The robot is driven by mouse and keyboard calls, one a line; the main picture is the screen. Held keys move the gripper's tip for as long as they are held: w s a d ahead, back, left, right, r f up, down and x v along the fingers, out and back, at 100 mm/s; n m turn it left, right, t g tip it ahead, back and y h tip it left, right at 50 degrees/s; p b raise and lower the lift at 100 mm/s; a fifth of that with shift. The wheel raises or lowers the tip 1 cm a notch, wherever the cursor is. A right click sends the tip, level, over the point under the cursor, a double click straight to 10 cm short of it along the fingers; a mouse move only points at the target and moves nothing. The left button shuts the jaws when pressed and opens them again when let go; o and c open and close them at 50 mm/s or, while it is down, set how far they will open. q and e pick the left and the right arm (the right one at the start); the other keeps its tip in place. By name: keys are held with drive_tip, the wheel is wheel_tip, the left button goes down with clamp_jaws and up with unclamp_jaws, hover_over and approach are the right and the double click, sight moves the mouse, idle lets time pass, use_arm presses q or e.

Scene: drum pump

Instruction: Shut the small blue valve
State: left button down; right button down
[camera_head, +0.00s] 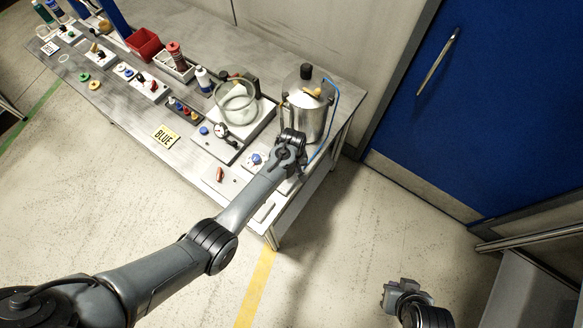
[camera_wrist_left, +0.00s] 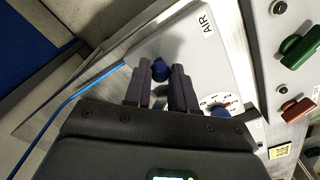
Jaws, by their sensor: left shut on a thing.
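The small blue valve (camera_wrist_left: 160,69) is a blue knob on a light grey panel with an AIR label, seen in the left wrist view. My left gripper (camera_wrist_left: 163,82) has its two dark fingers on either side of this knob and is shut on it. In the head view my left gripper (camera_head: 291,152) is at the right end of the bench, and its wrist hides the valve and the fingertips. My right gripper (camera_head: 402,290) is low at the right, over the floor and away from the bench; its fingers are not clear.
A blue dial with a white scale (camera_wrist_left: 214,104) sits close beside my left fingers. A steel vessel (camera_head: 307,112) with a blue hose (camera_head: 333,110) stands just behind.

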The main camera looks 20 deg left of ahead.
use_arm(q)
drive_tip(key=c, duration=1)
unclamp_jaws()
drive_tip(key=shift+o, duration=0.2)
drive_tip(key=shift+r, duration=0.5)
wheel_tip(320, 180, up, 10)
drive_tip(key=shift+f, duration=0.15)
